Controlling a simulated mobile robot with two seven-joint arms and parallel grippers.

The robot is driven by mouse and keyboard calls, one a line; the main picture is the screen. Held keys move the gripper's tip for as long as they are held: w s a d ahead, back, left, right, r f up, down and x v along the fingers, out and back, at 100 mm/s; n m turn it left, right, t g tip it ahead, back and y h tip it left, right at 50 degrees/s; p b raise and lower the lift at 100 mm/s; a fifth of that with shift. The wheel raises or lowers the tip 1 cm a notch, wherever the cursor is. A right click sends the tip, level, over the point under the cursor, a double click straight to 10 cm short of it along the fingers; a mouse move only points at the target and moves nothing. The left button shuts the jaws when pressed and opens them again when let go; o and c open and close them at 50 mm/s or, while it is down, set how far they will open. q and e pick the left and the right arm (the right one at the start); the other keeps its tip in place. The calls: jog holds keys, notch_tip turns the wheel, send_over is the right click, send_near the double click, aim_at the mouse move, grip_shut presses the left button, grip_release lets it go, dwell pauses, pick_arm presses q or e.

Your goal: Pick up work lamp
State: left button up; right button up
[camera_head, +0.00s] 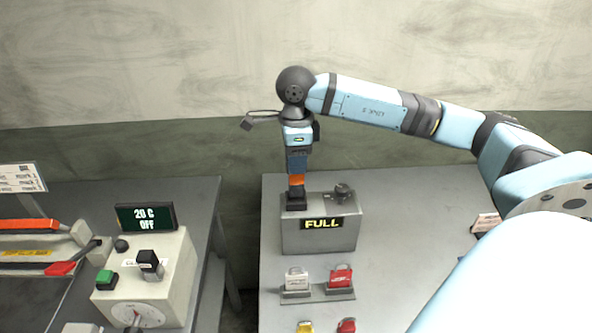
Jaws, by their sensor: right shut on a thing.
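My right arm reaches in from the right, and its gripper (297,162) points straight down over a grey box. It is shut on the work lamp (297,181), a small upright item with an orange band and a dark lower end. The fingers hide part of the lamp. The lamp's lower end is at the left part of the top of the grey box (292,236), which has a display reading "FULL". I cannot tell whether the lamp touches the box or is just clear of it. My left gripper is not in view.
A black knob (342,192) stands on the box, right of the lamp. A rack with a white and a red padlock (340,277) is in front. A controller (148,280) with a "20 C Off" display sits on the left table. The right table (420,215) has free room beside the box.

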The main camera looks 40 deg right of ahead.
notch_tip(320, 180, up, 11)
jog(key=shift+f+b, duration=0.1)
jog(key=shift+b, duration=0.45)
jog(key=shift+r+p, duration=0.85)
jog(key=shift+r, duration=1.9)
